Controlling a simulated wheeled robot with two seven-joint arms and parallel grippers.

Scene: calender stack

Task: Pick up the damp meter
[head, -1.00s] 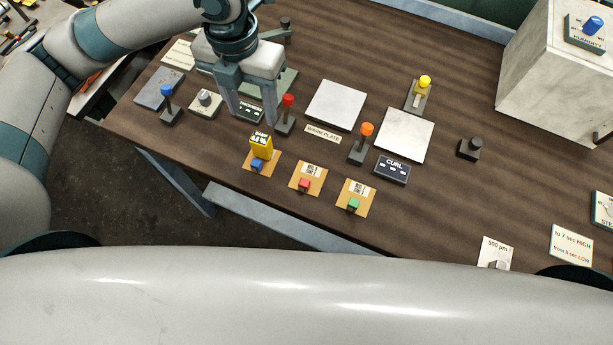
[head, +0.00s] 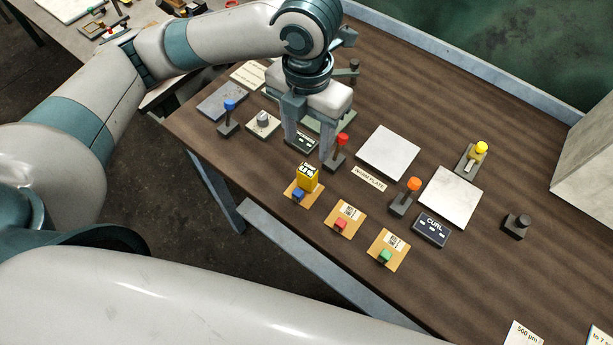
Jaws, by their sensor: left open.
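The yellow block with a dark-printed label, which looks like the damp meter (head: 307,179), stands upright on a tan card with a blue piece near the table's front edge. The fingertips look close to the meter's top in the picture. I cannot tell the exact gap or height. My right gripper is not in view.
A red-knobbed lever (head: 338,152) stands close beside the right finger. A dark display (head: 302,143) lies behind the fingers. Tan cards with a red button (head: 341,225) and a green button (head: 385,257) lie right of the meter. A pale plate (head: 388,152) lies farther right.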

